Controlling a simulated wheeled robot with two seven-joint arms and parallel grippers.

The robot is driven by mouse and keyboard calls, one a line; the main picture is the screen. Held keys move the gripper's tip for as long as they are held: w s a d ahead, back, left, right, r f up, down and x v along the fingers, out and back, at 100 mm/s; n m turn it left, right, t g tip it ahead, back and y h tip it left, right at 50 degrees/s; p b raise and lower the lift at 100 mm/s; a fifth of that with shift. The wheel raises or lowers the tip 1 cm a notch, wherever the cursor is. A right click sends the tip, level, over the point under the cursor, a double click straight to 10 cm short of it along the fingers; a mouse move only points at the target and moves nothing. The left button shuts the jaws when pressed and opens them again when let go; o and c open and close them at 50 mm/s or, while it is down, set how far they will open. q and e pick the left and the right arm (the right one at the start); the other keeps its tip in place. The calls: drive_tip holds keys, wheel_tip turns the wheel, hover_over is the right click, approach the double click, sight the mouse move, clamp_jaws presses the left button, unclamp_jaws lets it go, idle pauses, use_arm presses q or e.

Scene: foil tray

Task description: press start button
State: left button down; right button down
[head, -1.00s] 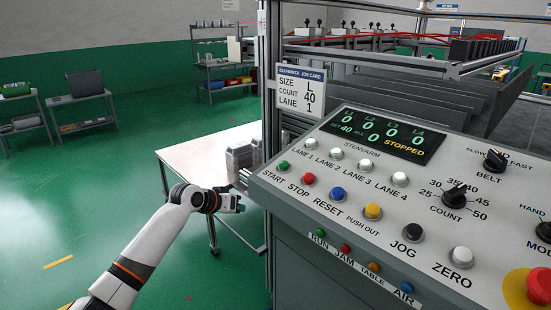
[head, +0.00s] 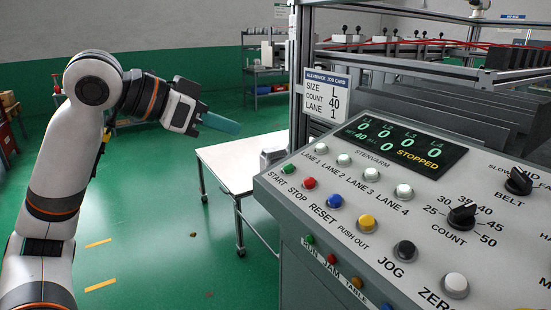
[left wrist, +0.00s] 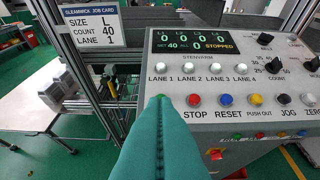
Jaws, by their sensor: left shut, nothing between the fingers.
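The green start button (head: 289,168) is at the left end of the button row on the grey control panel (head: 330,235), above the word START. The panel display (head: 404,144) reads STOPPED, with zeros for all lanes. My left gripper (head: 232,126) is shut and empty, its teal fingers up in the air left of the panel and apart from it. In the left wrist view, the teal fingers (left wrist: 163,140) point toward the panel and cover the START label. A bit of green shows at their tip. My right gripper is not in view.
The red stop button (head: 309,183) sits close beside the start button, then blue and yellow ones. A frame post with a job card (head: 327,95) stands behind the panel's left corner. A white table (head: 235,165) is left of the panel. Open floor lies further left.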

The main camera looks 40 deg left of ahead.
use_arm(q)
drive_tip(key=p, duration=0.4)
hover_over(288, 167)
drive_tip(key=s+a, duration=0.2)
drive_tip(key=s, duration=0.1)
drive_tip(key=f, duration=0.4)
drive_tip(key=shift+w+d+f, duration=0.1)
drive_tip(key=shift+d+f, duration=0.1)
drive_tip(key=shift+f, duration=0.05)
drive_tip(key=f, duration=0.3)
drive_tip(key=shift+w+d, duration=0.1)
drive_tip(key=shift+w, duration=0.15)
drive_tip(key=shift+w+f, duration=0.1)
drive_tip(key=shift+f, duration=0.4)
